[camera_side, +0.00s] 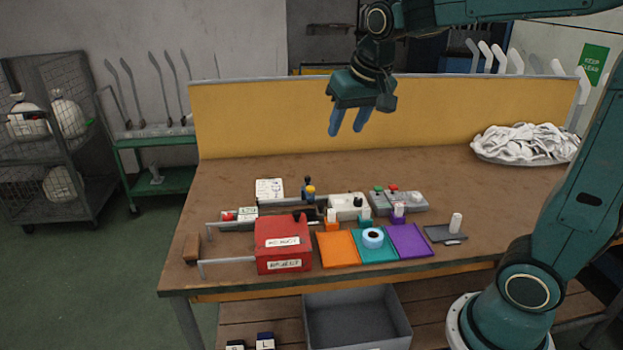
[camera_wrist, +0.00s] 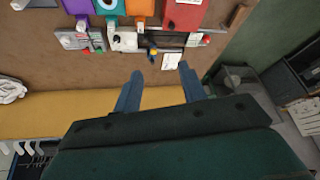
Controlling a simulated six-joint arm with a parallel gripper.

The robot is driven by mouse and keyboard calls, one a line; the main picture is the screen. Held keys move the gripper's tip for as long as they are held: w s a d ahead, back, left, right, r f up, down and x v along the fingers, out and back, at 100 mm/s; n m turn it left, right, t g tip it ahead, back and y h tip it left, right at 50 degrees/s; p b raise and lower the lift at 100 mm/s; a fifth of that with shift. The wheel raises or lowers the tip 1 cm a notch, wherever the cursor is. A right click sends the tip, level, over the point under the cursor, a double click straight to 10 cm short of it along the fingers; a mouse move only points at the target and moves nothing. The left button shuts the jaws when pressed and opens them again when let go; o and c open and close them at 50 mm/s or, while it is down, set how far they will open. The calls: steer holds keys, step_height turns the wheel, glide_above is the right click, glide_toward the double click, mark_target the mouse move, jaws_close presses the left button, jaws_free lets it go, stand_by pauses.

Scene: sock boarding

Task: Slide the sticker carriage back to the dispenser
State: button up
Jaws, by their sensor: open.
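My gripper (camera_side: 345,132) is open and empty, high above the back of the table in the side view. Its two blue fingers also show apart in the wrist view (camera_wrist: 160,71). A low rail assembly runs behind the red box (camera_side: 283,243). It bears a pale block with a dark knob (camera_side: 348,206), which also shows in the wrist view (camera_wrist: 125,41). A small post with a yellow and blue knob (camera_side: 309,191) stands beside the rail. I cannot tell for certain which of these parts is the sticker carriage or the dispenser. The red box hides part of the rail.
A grey button box (camera_side: 400,201) stands behind. White socks (camera_side: 522,142) lie back right. A yellow panel (camera_side: 260,120) closes the back.

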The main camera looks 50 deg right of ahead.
steer(key=w+d+f+m+g+h, duration=0.1)
steer(key=w+d+f+m, duration=0.15)
steer(key=w, duration=0.35)
steer(key=w+d+f+m, duration=0.1)
steer(key=w+d+f, duration=0.1)
steer(key=w+d, duration=0.3)
steer(key=m+g+h, duration=0.1)
steer(key=m, duration=0.2)
glide_above(308, 177)
steer(key=s+a, duration=0.3)
steer(key=a, duration=0.2)
step_height(308, 177, down, 9)
steer(key=shift+f, duration=0.15)
steer(key=shift+f, duration=0.15)
steer(key=x, duration=1.3)
steer(key=shift+f, duration=0.25)
jaws_close()
